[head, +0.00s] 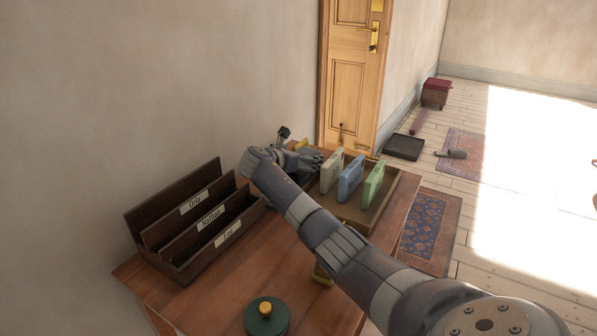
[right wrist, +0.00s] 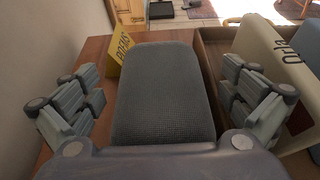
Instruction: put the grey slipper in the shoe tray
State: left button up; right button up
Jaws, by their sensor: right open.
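A dark grey, low, elongated object that looks like the grey slipper (head: 452,154) lies on the floor at the edge of a rug. The black shoe tray (head: 404,148) is on the floor left of it, in front of the door; it also shows at the top of the right wrist view (right wrist: 160,9). My right gripper (head: 312,160) is over the far part of the table, far from both. In the right wrist view its fingers are spread on either side of a grey mesh-textured block (right wrist: 162,95), whose identity I cannot tell. My left gripper is out of view.
On the table (head: 235,290) are a dark letter rack (head: 165,215), a green lidded tin (head: 266,318), and a wooden tray (head: 388,208) of upright cream, blue and green cases. A yellow sign (right wrist: 122,45) stands beside the grey block. A red box (head: 435,92) sits farther back.

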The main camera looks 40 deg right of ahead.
jog(key=shift+c, duration=0.2)
jog(key=c, duration=0.9)
jog(key=shift+c, duration=1.1)
